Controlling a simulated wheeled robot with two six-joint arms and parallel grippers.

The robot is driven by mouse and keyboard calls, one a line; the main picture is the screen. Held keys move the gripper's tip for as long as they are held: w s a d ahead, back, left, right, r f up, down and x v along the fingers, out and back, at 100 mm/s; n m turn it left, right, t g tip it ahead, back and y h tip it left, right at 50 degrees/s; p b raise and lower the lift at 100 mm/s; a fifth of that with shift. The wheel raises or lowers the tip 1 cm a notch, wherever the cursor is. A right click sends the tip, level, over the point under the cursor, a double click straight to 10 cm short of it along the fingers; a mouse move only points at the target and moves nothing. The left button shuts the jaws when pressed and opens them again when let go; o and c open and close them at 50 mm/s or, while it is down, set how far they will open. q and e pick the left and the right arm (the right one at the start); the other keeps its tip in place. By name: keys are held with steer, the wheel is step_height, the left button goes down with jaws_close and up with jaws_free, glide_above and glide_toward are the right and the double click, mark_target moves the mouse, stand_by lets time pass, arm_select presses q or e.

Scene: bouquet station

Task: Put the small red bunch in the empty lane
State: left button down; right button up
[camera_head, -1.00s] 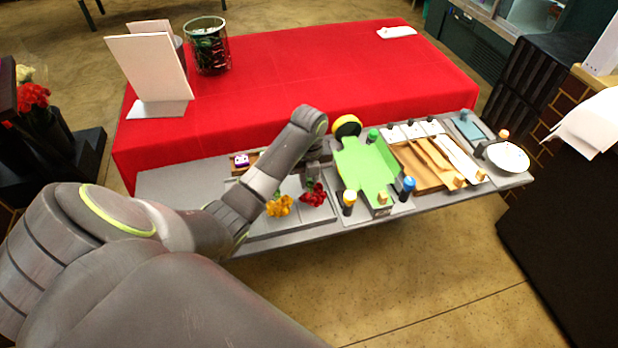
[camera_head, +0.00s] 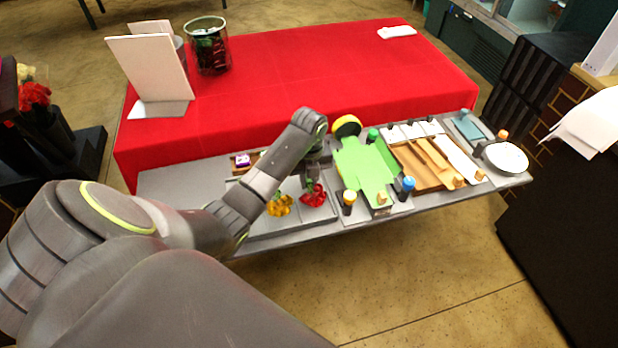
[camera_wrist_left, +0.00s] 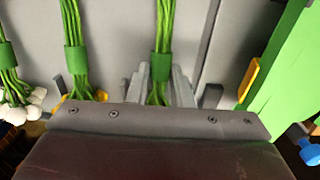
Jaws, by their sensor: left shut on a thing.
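The small red bunch (camera_head: 314,196) lies at the right part of the grey tray (camera_head: 262,229), its red heads toward the near edge. My left gripper (camera_head: 313,166) is over its stems. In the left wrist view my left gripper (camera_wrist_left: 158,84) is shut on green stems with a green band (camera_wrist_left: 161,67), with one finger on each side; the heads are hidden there. A yellow bunch (camera_head: 280,205) lies just to the left in the head view. A white bunch (camera_wrist_left: 20,108) shows at the left of the wrist view. The empty lane cannot be made out behind my arm. My right gripper is out of view.
A green tray (camera_head: 365,172) stands right of the red bunch, with a yellow-topped bottle (camera_head: 349,202) and a blue-topped bottle (camera_head: 407,187) near it. A wooden tray (camera_head: 415,170) and white plate (camera_head: 505,157) are farther right. A red-covered table (camera_head: 290,90) is behind.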

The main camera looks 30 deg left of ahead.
arm_select(q)
steer(key=shift+f, duration=0.1)
stand_by(0.3)
steer(key=c, duration=0.8)
jaws_free()
step_height(320, 180, up, 7)
steer(key=p, duration=0.8)
stand_by(0.7)
